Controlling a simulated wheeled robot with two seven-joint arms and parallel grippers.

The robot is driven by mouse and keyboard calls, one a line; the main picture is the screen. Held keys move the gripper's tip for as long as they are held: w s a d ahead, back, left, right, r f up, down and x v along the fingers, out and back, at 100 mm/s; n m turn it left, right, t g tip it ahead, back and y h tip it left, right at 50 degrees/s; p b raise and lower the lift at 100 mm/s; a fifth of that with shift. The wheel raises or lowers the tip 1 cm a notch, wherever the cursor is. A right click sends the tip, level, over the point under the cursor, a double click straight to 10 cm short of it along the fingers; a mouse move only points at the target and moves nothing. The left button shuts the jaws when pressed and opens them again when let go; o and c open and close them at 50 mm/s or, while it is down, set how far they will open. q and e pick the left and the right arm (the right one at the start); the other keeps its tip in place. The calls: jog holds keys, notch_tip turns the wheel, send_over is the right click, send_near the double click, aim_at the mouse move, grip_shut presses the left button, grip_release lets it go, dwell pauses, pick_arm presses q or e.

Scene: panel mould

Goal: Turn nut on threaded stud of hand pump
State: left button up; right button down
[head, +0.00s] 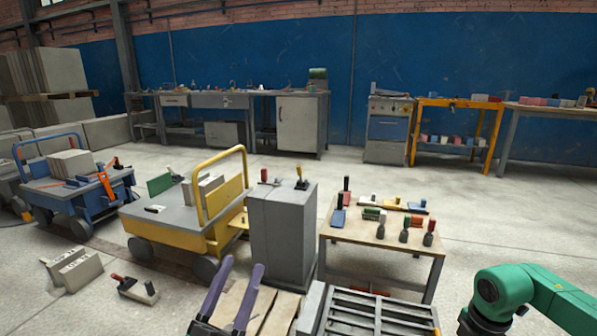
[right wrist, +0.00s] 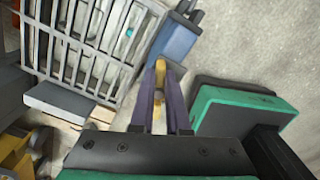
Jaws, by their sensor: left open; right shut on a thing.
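My left gripper (head: 236,290) shows at the bottom of the head view, its two purple fingers spread apart with nothing between them. My right gripper (right wrist: 160,75) shows in the right wrist view, its purple fingers close together around a narrow yellow piece (right wrist: 159,68). A blue block-shaped thing (right wrist: 174,42) lies just beyond these fingertips; I cannot tell whether the yellow piece is joined to it. I cannot make out a threaded stud, a nut or the hand pump with certainty. In the head view the right gripper is out of frame.
A grey slatted rack (head: 376,315) stands in front of a small wooden table (head: 335,237) with several hand tools. A grey cabinet (head: 282,225) and a yellow trolley (head: 215,232) stand to its left. Open floor (head: 510,215) lies to the right.

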jog(key=m, duration=0.1)
jog(key=m+p, duration=0.1)
jog(key=p, duration=0.1)
jog(key=shift+s+r+m, duration=0.25)
jog(key=shift+s+m, duration=0.1)
jog(key=shift+m, duration=0.05)
jog(key=shift+f+m, duration=0.15)
jog(key=shift+m, duration=0.15)
jog(key=shift+f, duration=0.1)
jog(key=shift+s+r+m+p, duration=0.3)
jog(key=shift+r+m+p, duration=0.05)
jog(key=shift+m+p, duration=0.75)
jog(key=shift+s+a+f+m+p, duration=0.1)
jog(key=shift+m+p, duration=0.25)
jog(key=shift+m, duration=0.05)
jog(key=shift+f, duration=0.25)
jog(key=c, duration=0.8)
grip_release()
jog(key=shift+r, duration=0.1)
